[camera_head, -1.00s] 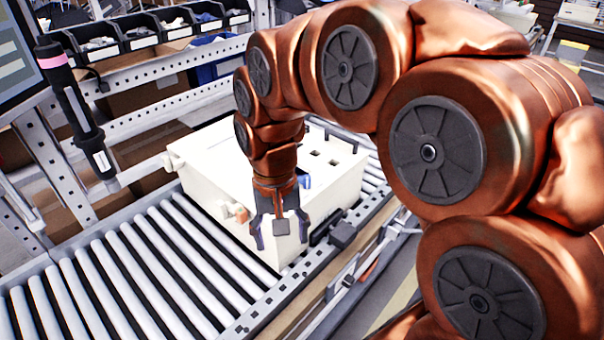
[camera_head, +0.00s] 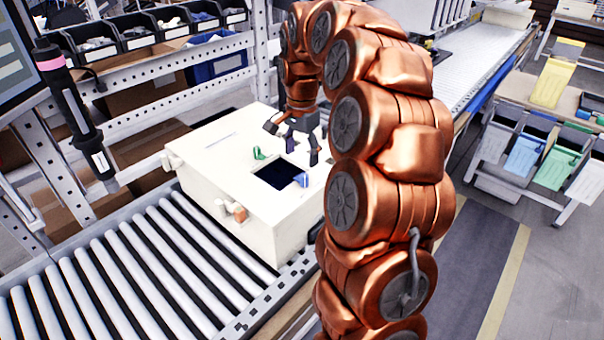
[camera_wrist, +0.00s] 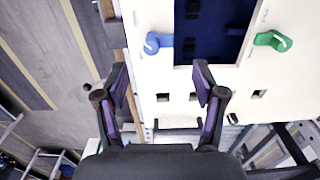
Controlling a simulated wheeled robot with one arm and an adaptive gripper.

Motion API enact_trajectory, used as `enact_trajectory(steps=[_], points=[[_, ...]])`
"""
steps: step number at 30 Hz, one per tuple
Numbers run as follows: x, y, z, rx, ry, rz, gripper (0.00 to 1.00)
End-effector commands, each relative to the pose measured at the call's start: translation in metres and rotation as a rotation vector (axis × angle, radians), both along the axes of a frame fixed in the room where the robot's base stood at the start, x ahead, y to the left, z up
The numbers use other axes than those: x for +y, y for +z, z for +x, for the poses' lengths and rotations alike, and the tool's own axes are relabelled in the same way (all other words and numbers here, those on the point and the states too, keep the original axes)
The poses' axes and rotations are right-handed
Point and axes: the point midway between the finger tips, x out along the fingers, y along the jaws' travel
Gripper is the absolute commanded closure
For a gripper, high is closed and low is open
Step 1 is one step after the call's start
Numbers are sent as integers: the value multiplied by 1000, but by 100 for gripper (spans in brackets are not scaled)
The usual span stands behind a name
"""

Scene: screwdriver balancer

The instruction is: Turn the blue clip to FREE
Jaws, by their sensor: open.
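The blue clip (camera_wrist: 158,42) sits at the edge of the dark square opening in the top of a cream box (camera_head: 200,150). In the head view the blue clip (camera_head: 302,180) shows at the opening's near right corner. A green clip (camera_wrist: 272,41) is on the opposite side of the opening; in the head view it (camera_head: 259,153) stands at the left. My gripper (camera_head: 301,150) is open and empty above the box top, behind the opening. In the wrist view my gripper (camera_wrist: 162,80) has its fingers apart, below the clips in the picture and touching neither. No FREE marking is legible.
The box rests on a roller conveyor (camera_head: 130,265). An orange-brown knob (camera_head: 236,211) sticks out of its front side. A black tool with a pink band (camera_head: 75,110) hangs at the left. Small square holes line the box top near my gripper.

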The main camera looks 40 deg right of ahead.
Motion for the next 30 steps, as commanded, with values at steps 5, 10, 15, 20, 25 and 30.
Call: enact_trajectory(steps=[5, 10, 15, 20, 25, 30], points=[[1, -17, -2, 7, 3, 3, 31], [2, -39, -2, 7, 5, 3, 31], [1, -58, -2, 5, 4, 2, 31], [1, -69, -1, 1, 4, 2, 31], [1, -72, -1, 1, 4, 2, 31], [1, -72, -1, 1, 4, 1, 31]])
